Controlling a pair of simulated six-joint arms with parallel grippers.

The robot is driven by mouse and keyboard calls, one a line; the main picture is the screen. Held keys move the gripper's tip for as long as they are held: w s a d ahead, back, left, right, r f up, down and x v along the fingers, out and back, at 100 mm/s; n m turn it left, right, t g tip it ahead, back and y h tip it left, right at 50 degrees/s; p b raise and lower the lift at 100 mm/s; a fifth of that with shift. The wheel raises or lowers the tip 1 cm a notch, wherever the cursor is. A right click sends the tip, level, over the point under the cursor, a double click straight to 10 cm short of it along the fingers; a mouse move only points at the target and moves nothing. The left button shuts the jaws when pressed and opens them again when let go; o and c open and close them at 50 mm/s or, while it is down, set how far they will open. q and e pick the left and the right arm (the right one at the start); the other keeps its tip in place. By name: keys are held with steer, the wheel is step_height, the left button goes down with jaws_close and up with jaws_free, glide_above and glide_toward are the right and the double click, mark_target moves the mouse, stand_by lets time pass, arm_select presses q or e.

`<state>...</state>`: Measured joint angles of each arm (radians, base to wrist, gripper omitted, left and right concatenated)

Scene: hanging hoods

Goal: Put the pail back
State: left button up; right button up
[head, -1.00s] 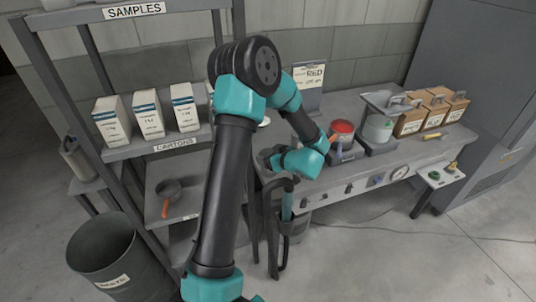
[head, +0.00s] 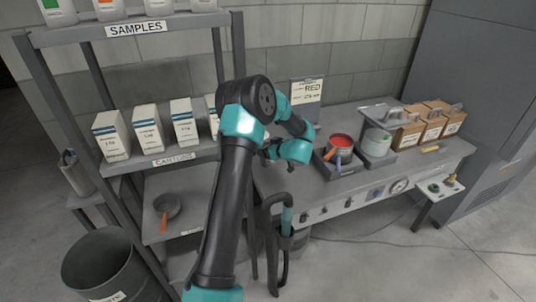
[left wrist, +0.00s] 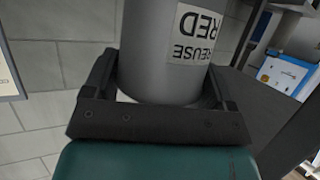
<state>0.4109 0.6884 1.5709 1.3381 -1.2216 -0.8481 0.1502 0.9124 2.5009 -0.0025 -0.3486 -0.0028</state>
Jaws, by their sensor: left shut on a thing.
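My left gripper (left wrist: 158,110) is shut on a grey cylindrical container (left wrist: 165,50) in the left wrist view. Its pale label reads "REUSE RED" and appears upside down. I take this to be the pail, though its top is out of frame. In the head view my left gripper (head: 266,148) is above the bench's left end, close to the shelf, and my arm hides what it holds. A sign reading "RED" (head: 306,91) stands at the back of the bench. My right gripper is not in view.
The shelf unit on the left holds several cartons (head: 148,128) and a dark pan (head: 168,204). A large bin (head: 98,265) stands below.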

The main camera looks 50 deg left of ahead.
arm_select(q)
steer(key=shift+w+a, duration=0.15)
steer(key=shift+w+a+f, duration=0.15)
steer(key=shift+f, duration=1.6)
steer(key=shift+f, duration=0.1)
steer(key=o, duration=1)
steer(key=shift+c, duration=0.2)
